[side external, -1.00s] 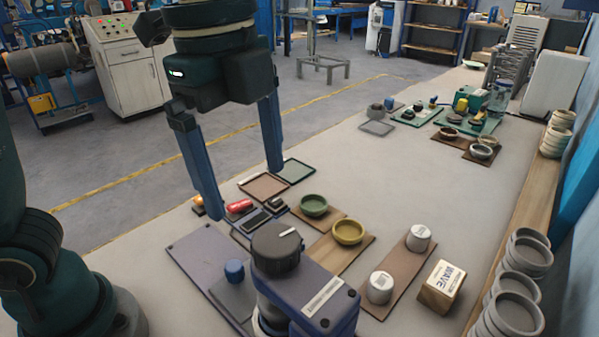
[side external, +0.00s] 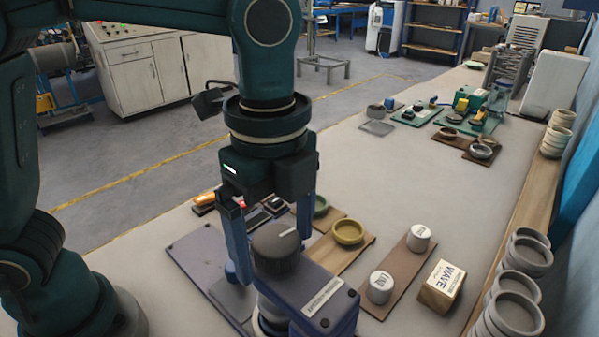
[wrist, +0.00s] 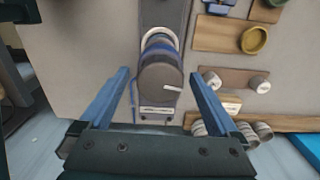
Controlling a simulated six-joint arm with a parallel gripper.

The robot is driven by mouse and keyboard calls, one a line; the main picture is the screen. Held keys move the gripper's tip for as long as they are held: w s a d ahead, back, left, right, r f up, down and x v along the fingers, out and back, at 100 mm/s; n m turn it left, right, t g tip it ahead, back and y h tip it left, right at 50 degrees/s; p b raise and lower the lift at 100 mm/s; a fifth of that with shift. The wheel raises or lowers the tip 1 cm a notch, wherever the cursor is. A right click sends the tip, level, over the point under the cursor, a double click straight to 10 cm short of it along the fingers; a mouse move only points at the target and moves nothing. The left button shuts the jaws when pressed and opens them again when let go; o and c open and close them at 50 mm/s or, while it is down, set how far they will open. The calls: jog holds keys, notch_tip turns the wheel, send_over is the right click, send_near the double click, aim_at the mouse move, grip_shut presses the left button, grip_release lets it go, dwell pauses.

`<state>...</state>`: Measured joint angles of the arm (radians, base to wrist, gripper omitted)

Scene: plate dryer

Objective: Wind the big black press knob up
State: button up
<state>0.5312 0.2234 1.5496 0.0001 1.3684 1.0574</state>
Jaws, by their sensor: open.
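The big black press knob (side external: 277,248) sits on top of the blue press (side external: 318,300), with a pale mark line on its top. In the wrist view the knob (wrist: 160,82) lies between and beyond the two blue fingers. My gripper (side external: 275,265) is open, pointing down, with one finger to the left of the knob and the other behind it on the right. It looks apart from the knob in the wrist view (wrist: 161,80). The small blue knob seen earlier on the press base is hidden behind my finger.
A board with a yellow bowl (side external: 348,232) and a green bowl stands behind the press. A brown board with white jars (side external: 380,287) and a WAVE block (side external: 441,287) are to the right. Stacked grey bowls (side external: 512,300) line the right edge. The middle of the table is clear.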

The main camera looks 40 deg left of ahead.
jog(key=c, duration=1.4)
jog(key=shift+n, duration=0.4)
jog(key=n, duration=0.3)
jog(key=shift+n, duration=0.4)
jog(key=n, duration=1)
jog(key=shift+r+n, duration=0.1)
jog(key=shift+n, duration=2.6)
